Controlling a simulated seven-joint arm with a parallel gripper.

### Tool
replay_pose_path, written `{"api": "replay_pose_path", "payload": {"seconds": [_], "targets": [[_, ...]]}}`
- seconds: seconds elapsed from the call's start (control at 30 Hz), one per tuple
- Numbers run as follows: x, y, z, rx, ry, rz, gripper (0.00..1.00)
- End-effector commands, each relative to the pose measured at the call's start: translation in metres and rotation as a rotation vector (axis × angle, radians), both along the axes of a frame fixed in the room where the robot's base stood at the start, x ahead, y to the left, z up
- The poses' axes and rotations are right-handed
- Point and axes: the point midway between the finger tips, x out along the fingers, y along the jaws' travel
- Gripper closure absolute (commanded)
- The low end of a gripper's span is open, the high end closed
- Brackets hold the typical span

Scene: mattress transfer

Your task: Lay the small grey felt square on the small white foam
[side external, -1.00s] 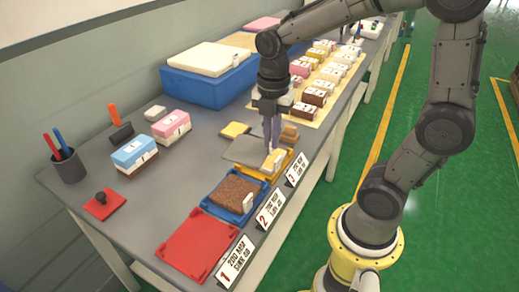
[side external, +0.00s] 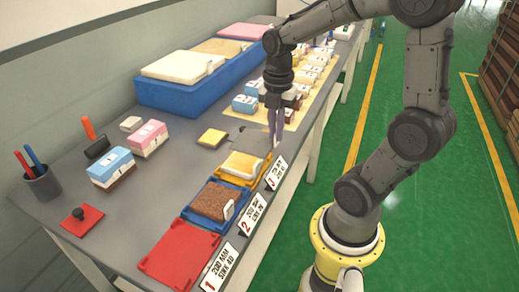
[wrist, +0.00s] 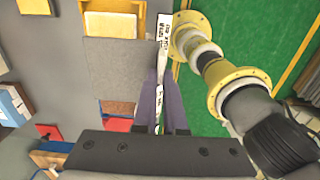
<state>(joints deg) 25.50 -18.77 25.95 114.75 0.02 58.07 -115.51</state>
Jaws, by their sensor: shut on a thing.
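The small grey felt square (side external: 249,140) is gripped at its right edge by my gripper (side external: 275,138). In the side view it appears just beyond the yellow tray (side external: 262,180), apparently raised; its height is hard to judge. The felt also shows flat in the wrist view (wrist: 116,65), left of my fingers (wrist: 160,90). The small white foam (side external: 243,162), creamy with a white tab, lies in the yellow tray. A pale block (wrist: 110,24) in a yellow-rimmed tray, seemingly this foam, shows at the top of the wrist view, above the felt.
A blue tray (side external: 236,208) holds a brown block (side external: 212,199); a red tray (side external: 180,254) is empty. A small yellow block (side external: 212,137) lies left of the felt. Number signs (side external: 276,172) line the table's edge. A big blue box (side external: 190,97) stands behind.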

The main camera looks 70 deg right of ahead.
Motion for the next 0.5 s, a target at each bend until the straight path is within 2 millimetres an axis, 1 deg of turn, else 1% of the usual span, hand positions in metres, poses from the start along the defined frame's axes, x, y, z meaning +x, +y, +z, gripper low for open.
{"api": "replay_pose_path", "payload": {"seconds": [0.03,0.1,0.2,0.3,0.5], "targets": [[0.011,-0.005,-0.007,0.002,0.004,0.0,1.0],[0.019,-0.009,-0.021,0.003,0.006,0.0,1.0],[0.031,-0.015,-0.037,0.002,0.004,0.0,1.0],[0.039,-0.018,-0.048,0.001,0.003,0.0,1.0],[0.048,-0.023,-0.059,0.001,0.001,0.0,1.0]]}}
